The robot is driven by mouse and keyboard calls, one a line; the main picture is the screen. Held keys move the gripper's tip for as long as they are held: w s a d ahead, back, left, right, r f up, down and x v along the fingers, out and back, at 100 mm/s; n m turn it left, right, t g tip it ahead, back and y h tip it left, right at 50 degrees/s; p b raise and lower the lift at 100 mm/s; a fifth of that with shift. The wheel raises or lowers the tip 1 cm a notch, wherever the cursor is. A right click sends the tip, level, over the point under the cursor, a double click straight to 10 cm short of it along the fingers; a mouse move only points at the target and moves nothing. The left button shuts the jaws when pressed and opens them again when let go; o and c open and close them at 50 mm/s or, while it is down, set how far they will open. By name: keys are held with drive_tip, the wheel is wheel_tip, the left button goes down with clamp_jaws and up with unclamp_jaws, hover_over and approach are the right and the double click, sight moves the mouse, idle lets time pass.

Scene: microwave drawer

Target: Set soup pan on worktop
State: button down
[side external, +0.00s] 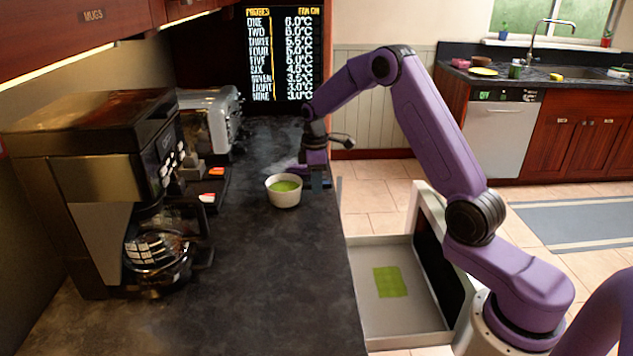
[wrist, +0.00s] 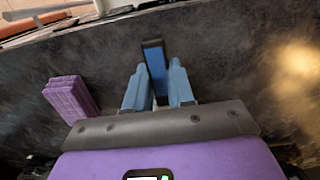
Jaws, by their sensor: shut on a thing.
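A small round white pan (side external: 284,199) with green soup (side external: 286,185) sits upright on the dark worktop (side external: 270,270), near its right edge. My gripper (side external: 316,178) is low over the worktop, just to the right of the pan and slightly behind it. In the wrist view my blue fingers (wrist: 158,88) are shut on a narrow dark piece with a blue face (wrist: 155,62). I cannot tell whether this piece belongs to the pan. The pan's white body does not show in the wrist view.
A coffee maker (side external: 110,160) and a toaster (side external: 212,115) stand along the left wall. A drawer (side external: 385,318) is open below the worktop's right edge, with a green square (side external: 390,282) inside. A purple block (wrist: 70,98) lies left of my fingers. The front worktop is clear.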

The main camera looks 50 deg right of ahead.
drive_tip(key=shift+f, duration=0.1)
drive_tip(key=c, duration=1)
unclamp_jaws()
wheel_tip(320, 180, up, 12)
drive_tip(key=s+a+r+n, duration=0.1)
drive_tip(key=s+a, duration=0.5)
drive_tip(key=a, duration=0.5)
drive_tip(key=s+a, duration=0.7)
drive_tip(key=s, duration=0.3)
drive_tip(key=s+f+n, duration=0.1)
drive_tip(key=s, duration=0.6)
drive_tip(key=s+d+f, duration=0.1)
drive_tip(key=s, duration=0.7)
drive_tip(key=s+f+n, duration=0.1)
drive_tip(key=s, duration=0.7)
drive_tip(key=shift+d+f+n+y, duration=0.3)
drive_tip(key=shift+d+f, duration=0.05)
drive_tip(key=shift+f, duration=0.05)
